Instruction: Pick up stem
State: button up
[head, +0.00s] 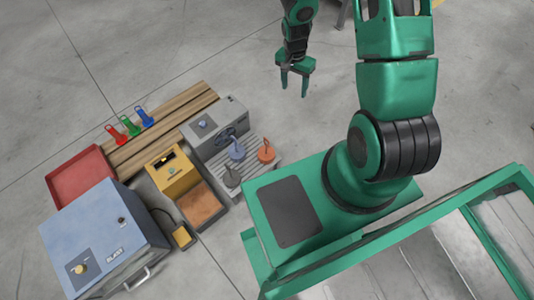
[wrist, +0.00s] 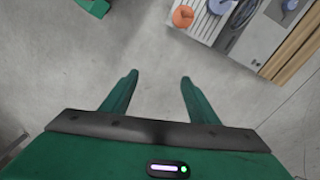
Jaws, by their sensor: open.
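My gripper (head: 294,92) is open and empty over bare floor, up and right of the work items. The wrist view shows its two fingers (wrist: 160,76) apart with only floor between them. No part is plainly marked as the stem. An orange part (head: 266,151), a blue-grey part (head: 237,149) and a dark grey part (head: 231,178), each with an upright piece, stand on a ribbed grey tray. The orange part (wrist: 183,16) also shows at the top of the wrist view, apart from the fingers.
A grey machine with a handwheel (head: 226,137) stands beside the ribbed tray. A yellow box (head: 172,171), a brown-lined bin (head: 200,205), a red tray (head: 77,178) and a blue cabinet (head: 95,232) stand to its left. The floor under my gripper is clear.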

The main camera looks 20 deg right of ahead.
jog(key=s+a+f+m+y, duration=0.1)
jog(key=a+f+m, duration=0.1)
jog(key=a+f, duration=0.55)
jog(key=s+a+f+m+y, duration=0.15)
jog(key=a+f, duration=0.25)
jog(key=f, duration=0.7)
send_over(266, 144)
jog(key=f, duration=0.4)
jog(key=shift+d+f, duration=0.2)
jog(key=shift+a+f, duration=0.15)
jog(key=shift+f, duration=3.1)
grip_shut()
